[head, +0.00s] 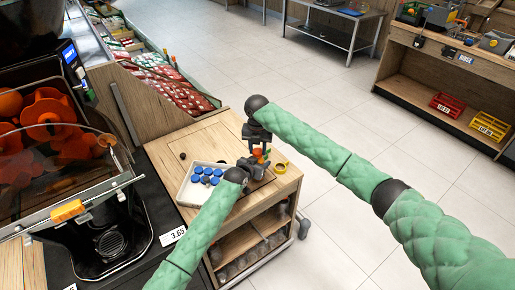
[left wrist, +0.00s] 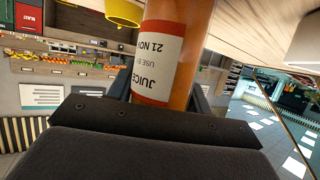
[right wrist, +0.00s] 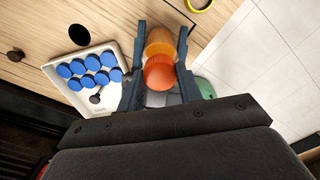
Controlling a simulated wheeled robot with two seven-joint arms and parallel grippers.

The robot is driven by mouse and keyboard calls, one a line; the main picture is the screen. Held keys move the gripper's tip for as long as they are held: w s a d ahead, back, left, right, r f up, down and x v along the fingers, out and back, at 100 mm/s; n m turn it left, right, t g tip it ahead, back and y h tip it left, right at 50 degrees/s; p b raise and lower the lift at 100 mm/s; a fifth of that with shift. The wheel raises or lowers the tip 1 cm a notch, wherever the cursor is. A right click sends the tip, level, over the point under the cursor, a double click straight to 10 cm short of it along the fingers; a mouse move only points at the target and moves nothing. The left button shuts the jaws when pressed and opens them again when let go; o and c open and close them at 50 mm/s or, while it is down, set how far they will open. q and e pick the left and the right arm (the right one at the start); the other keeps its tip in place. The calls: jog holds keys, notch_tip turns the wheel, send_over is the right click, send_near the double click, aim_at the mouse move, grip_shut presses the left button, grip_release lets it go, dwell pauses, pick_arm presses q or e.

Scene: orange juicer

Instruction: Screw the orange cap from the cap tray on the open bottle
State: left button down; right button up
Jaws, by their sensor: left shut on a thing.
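The juice bottle shows in the left wrist view (left wrist: 178,35) as an orange body with a white and red label. My left gripper (left wrist: 165,95) is shut on it. In the right wrist view an orange cap (right wrist: 160,74) lies between the fingers of my right gripper (right wrist: 161,45), with the amber bottle (right wrist: 160,42) just beyond it. I cannot tell if the cap touches the bottle or if the fingers press on it. In the head view my right gripper (head: 257,140) is above the cart top, close to my left gripper (head: 248,165). The cap tray (head: 185,192) holds several blue caps.
The wooden cart (head: 225,130) carries the tray and a yellow ring (head: 281,168). The juicer (head: 50,130) stands at the left with a black counter. Packaged goods (head: 155,75) stand behind the cart. Open tiled floor (head: 330,240) lies to the right.

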jog(key=shift+c, duration=0.7)
jog(key=m, duration=0.6)
jog(key=shift+m, duration=0.3)
jog(key=o, duration=1.1)
jog(key=shift+r, duration=2.25)
jog(key=shift+c, duration=0.5)
